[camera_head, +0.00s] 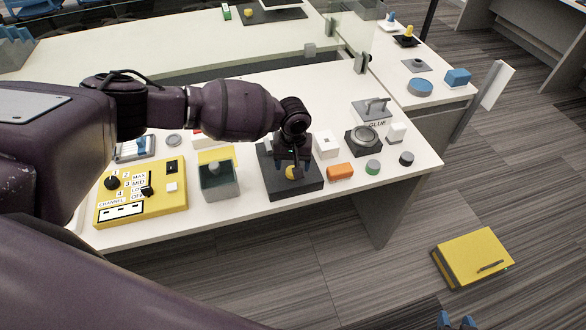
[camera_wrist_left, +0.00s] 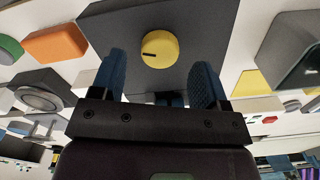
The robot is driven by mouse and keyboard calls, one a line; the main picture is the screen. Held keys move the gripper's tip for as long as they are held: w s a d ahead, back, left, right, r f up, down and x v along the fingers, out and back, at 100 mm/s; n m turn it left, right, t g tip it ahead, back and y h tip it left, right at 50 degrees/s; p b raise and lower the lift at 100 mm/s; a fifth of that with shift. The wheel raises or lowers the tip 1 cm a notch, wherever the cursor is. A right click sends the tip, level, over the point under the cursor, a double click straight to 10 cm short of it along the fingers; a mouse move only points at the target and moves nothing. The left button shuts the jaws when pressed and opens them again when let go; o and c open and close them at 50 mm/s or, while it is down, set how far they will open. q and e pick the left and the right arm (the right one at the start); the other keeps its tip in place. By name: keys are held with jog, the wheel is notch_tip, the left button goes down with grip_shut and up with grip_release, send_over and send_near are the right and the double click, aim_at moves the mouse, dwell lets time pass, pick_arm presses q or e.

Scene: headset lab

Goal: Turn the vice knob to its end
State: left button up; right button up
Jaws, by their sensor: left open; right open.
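The vice (camera_head: 301,187) is a dark block at the front of the white table, with a yellow round knob (camera_head: 291,172) on it. My left gripper (camera_head: 292,160) is over the vice, close to the knob and partly covering it. In the left wrist view the knob (camera_wrist_left: 160,49) shows whole, with a black line pointing left. The blue fingers of the left gripper (camera_wrist_left: 161,78) are open, spread wider than the knob, and nothing is between them. My right gripper (camera_head: 457,321) shows only as blue fingertips at the bottom edge, open and away from the table.
A yellow control panel (camera_head: 143,192) and a grey-and-yellow box (camera_head: 217,177) stand left of the vice. An orange block (camera_head: 340,172), a green-topped disc (camera_head: 373,167) and a white block (camera_head: 326,145) are close on its right. A yellow case (camera_head: 474,257) lies on the floor.

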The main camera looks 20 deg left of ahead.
pick_arm(q)
jog(key=shift+f, duration=1.3)
